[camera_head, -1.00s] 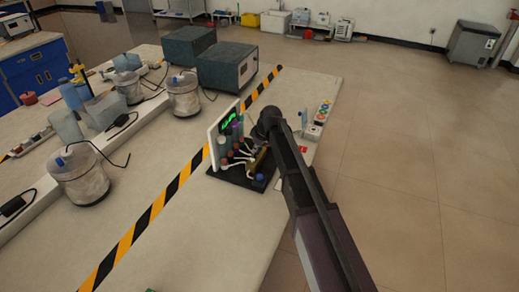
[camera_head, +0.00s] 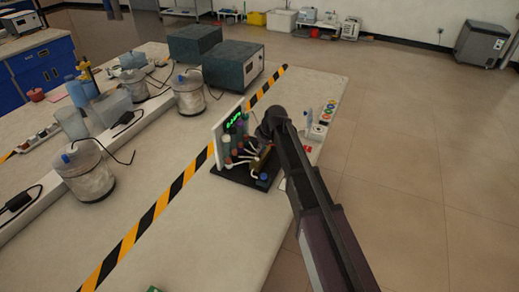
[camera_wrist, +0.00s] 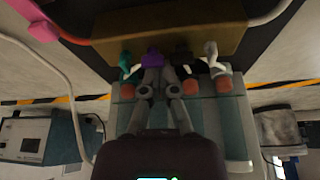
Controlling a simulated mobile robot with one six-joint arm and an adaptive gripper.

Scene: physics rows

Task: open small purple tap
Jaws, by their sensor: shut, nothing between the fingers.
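The small purple tap (camera_wrist: 152,58) shows in the wrist view, on the lower edge of a brown manifold block (camera_wrist: 105,27). A teal tap (camera_wrist: 126,65) is to its left, a black tap (camera_wrist: 183,57) and a white tap (camera_wrist: 212,55) to its right. My gripper (camera_wrist: 164,78) is shut and empty, with its fingertips just below and right of the purple tap; I cannot tell if they touch it. In the head view, my arm covers part of the small rig (camera_head: 240,177), and the purple tap cannot be made out.
A white panel with a green display (camera_head: 222,135) stands behind the rig. Black-and-yellow tape (camera_head: 150,218) runs along the bench. Glass vessels (camera_head: 90,178) and grey-green boxes (camera_head: 234,66) stand to the left and behind. Pale tubes run close around the manifold.

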